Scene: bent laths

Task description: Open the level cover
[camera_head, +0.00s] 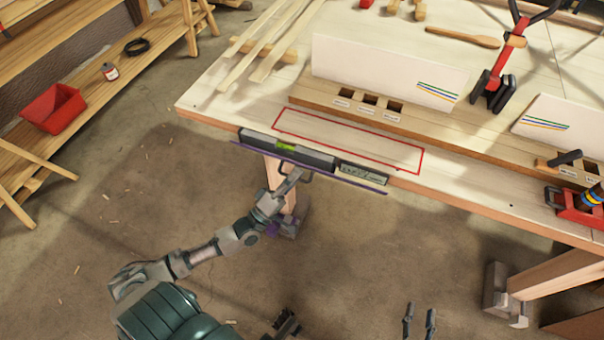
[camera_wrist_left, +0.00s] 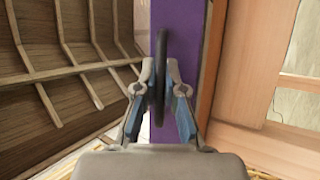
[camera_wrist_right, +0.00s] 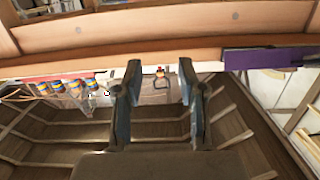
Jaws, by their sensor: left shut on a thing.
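A long dark grey level case (camera_head: 310,157) with a green vial sits along the table's front edge. A thin purple cover (camera_head: 345,179) shows as a strip along its front lower side. The purple surface fills the middle of the left wrist view (camera_wrist_left: 211,60). My left gripper (camera_head: 293,178) is shut on the cover's dark loop handle (camera_wrist_left: 161,85), one finger on each side of it. How far the cover stands from the case is hard to tell. My right gripper (camera_head: 420,310) is open and empty, low in front of the table; the purple cover also shows in the right wrist view (camera_wrist_right: 265,58).
A red outlined rectangle (camera_head: 345,127) on the table behind the case is empty. A slotted wooden block (camera_head: 400,123), white boards (camera_head: 385,72), a red clamp (camera_head: 493,85) and long laths (camera_head: 262,45) lie farther back. A shelf with a red bin (camera_head: 53,108) stands left.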

